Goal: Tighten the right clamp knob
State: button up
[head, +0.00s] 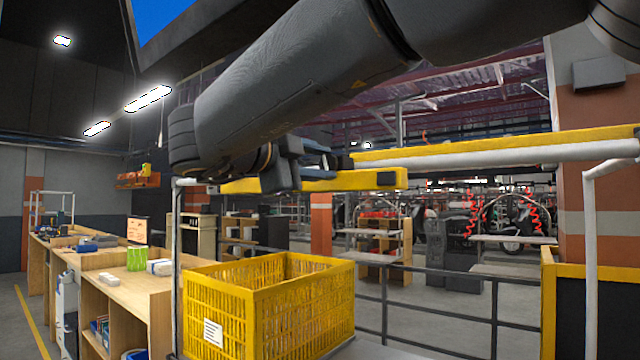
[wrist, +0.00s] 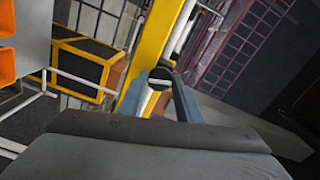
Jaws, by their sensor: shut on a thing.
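My gripper (head: 318,163) reaches the yellow guide rail (head: 365,181) in the middle of the head view, below my dark arm. In the wrist view my gripper (wrist: 163,88) has its two blue-grey fingers closed on either side of a dark round clamp knob (wrist: 163,74). The knob sits in front of the yellow rail (wrist: 152,45). In the head view the knob is mostly hidden by the gripper and cannot be made out clearly. Whether it has turned cannot be told.
A yellow slotted crate (head: 268,310) with a white label stands below the rail. A second yellow rail (head: 490,143) and a white pipe (head: 500,157) run behind to the right. A wooden bench (head: 125,285) stands at the left. A yellow-edged black panel (head: 565,310) stands at the lower right.

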jog(key=shift+f+m+b, duration=0.1)
jog(key=shift+m+b, duration=1.4)
jog(key=shift+b, duration=0.3)
jog(key=o, duration=1)
jog(key=shift+o, duration=0.2)
jog(key=b+v, duration=0.2)
jog(key=v, duration=0.6)
